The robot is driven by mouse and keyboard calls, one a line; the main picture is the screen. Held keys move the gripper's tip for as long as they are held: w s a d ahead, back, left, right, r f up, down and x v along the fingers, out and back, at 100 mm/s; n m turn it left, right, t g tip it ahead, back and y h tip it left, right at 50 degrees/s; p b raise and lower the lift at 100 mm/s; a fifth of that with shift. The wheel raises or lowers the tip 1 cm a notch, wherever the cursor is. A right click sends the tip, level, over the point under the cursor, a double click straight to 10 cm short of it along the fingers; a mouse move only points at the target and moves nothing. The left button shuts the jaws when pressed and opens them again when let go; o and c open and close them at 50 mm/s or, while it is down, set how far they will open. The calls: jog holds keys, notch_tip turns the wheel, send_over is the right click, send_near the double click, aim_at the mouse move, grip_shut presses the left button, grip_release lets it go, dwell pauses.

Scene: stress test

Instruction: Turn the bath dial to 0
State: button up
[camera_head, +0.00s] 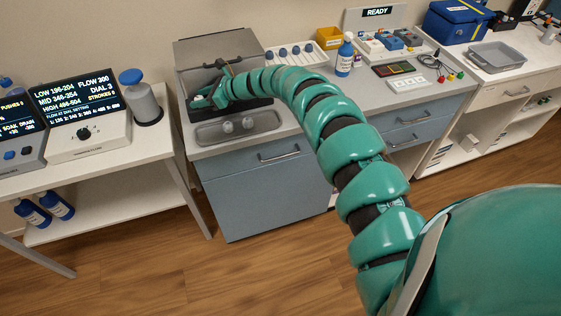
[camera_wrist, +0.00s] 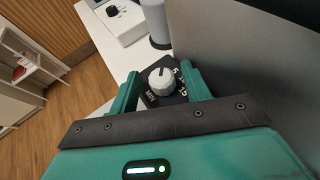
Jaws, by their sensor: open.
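A white ridged dial (camera_wrist: 161,81) sits on a dark plate marked "MIN" with numbers along its right side in the wrist view. A dark pointer line on its face points to the top of the picture; I cannot read which number it meets. My gripper (camera_wrist: 160,86) is open, its two green fingers on either side of the dial; I cannot tell whether they touch it. In the head view my gripper (camera_head: 207,97) is at the left of the grey lidded bath (camera_head: 222,50), and the dial is hidden there.
A white pump unit with a black knob (camera_head: 84,133) and a lit screen stands on the left table, beside a blue-capped grey canister (camera_head: 147,107). A grey tray (camera_head: 237,126) lies in front of the bath. A blue bottle (camera_head: 345,56) stands farther right.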

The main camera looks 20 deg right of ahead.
jog(key=p, duration=0.3)
jog(key=shift+d+r+m+t, duration=0.15)
jog(key=shift+r+m+t, duration=0.2)
jog(key=shift+m+t, duration=0.05)
jog(key=p, duration=0.4)
jog(key=shift+m+t+h, duration=0.4)
jog(key=shift+h+p, duration=0.3)
jog(key=shift+p, duration=0.25)
